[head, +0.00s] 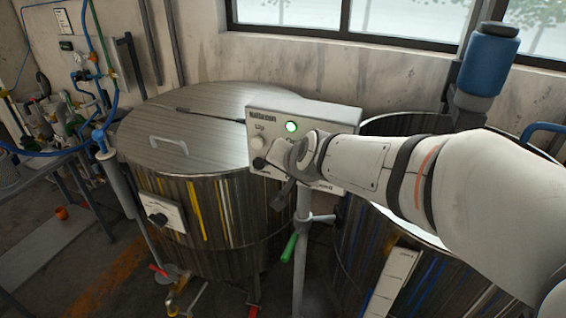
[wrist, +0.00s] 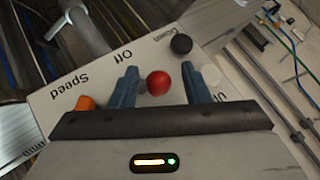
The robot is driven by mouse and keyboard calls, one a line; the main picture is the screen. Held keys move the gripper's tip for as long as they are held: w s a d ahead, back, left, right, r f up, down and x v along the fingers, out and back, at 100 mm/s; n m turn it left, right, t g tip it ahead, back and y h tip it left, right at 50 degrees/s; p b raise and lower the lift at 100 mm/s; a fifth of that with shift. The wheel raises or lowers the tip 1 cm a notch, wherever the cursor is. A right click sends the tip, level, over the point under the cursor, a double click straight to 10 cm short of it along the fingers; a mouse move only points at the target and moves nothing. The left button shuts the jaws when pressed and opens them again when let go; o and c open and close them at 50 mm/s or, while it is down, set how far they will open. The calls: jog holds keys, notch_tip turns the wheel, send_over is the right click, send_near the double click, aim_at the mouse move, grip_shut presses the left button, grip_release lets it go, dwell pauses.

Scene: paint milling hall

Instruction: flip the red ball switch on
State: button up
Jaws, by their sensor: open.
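The red ball switch (wrist: 158,83) shows in the wrist view on a pale control panel (wrist: 60,113). Its ball sits between the two blue fingers of my gripper (wrist: 159,72), with a visible gap on each side. My gripper is open and holds nothing. The word "Off" is printed beside the ball. In the head view my gripper is in front of the control box (head: 345,117) between two vats, and my arm hides the red ball there.
Near the ball are a black knob (wrist: 181,44), a white knob (wrist: 211,75) and an orange knob (wrist: 87,102). A green lamp (head: 291,127) glows on the box. A lidded steel vat (head: 205,125) stands left and a blue motor (head: 487,62) at right.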

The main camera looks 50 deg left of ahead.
jog(key=v, duration=0.7)
jog(key=shift+d+b, duration=0.2)
jog(key=shift+b, duration=0.1)
jog(key=shift+r, duration=0.15)
jog(key=w+d+f+m+t+h, duration=0.15)
jog(key=w+d, duration=0.25)
jog(key=d, duration=0.5)
jog(key=w+d+h, duration=0.2)
jog(key=w+d, duration=0.2)
jog(key=d, duration=0.5)
jog(key=w+d+f+m+t+h, duration=0.1)
jog(key=w+d, duration=0.2)
jog(key=d, duration=0.6)
jog(key=s+d+f+m+h, duration=0.1)
jog(key=s+d+f, duration=0.1)
jog(key=d, duration=0.7)
jog(key=s+d+f+m+g+h, duration=0.1)
jog(key=s+d, duration=0.3)
jog(key=d, duration=0.4)
jog(key=s+d+f+m+g+h, duration=0.1)
jog(key=s+d+f+h, duration=0.2)
jog(key=d, duration=0.6)
jog(key=shift+s+d+f, duration=0.25)
jog(key=shift+d+f, duration=0.05)
jog(key=shift+f, duration=0.3)
